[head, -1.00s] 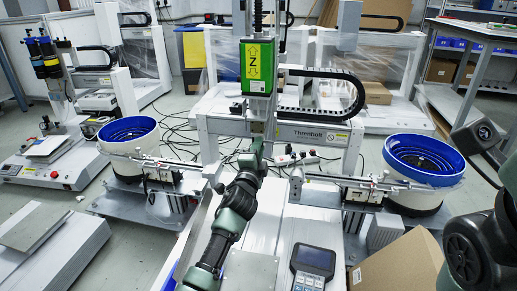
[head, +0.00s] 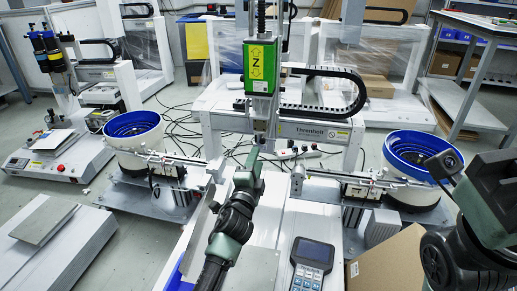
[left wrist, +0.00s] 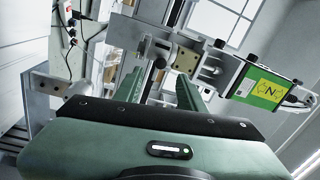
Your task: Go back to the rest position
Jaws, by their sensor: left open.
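My left gripper (head: 253,158) is in the middle of the head view, below the green Z-axis unit (head: 262,66) of the gantry and in front of its crossbeam. In the left wrist view its two green fingers (left wrist: 160,90) stand apart with nothing between them, so it is open. The green Z unit also shows in the left wrist view (left wrist: 265,88), tilted. The screwdriver tip under the Z unit is hard to make out behind my gripper. My right arm (head: 470,235) shows at the right edge of the head view; its fingertips cannot be seen.
Blue-rimmed feeder bowls stand at left (head: 133,132) and right (head: 408,170), with feeder rails beside the gantry. A handheld controller (head: 311,264) lies on the white base near the front. A cardboard box (head: 385,265) is at the front right, close to my right arm.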

